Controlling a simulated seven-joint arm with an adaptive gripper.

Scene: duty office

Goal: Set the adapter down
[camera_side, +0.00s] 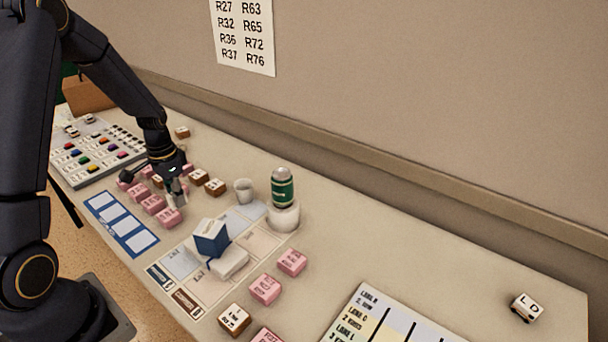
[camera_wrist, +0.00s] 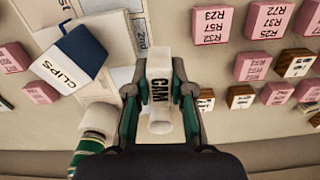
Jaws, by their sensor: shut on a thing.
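The adapter appears to be the white block marked "CAM" (camera_wrist: 158,84), held upright in the wrist view. My gripper (camera_wrist: 158,92) is shut on it, with a dark green-padded finger on each side. In the side view my gripper (camera_side: 175,188) is low over the table among the pink blocks, with a pale piece between its fingers. I cannot tell whether the adapter touches the table.
Pink blocks (camera_side: 168,217) and brown-sided blocks (camera_side: 214,187) crowd around my gripper. The far right table is mostly clear.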

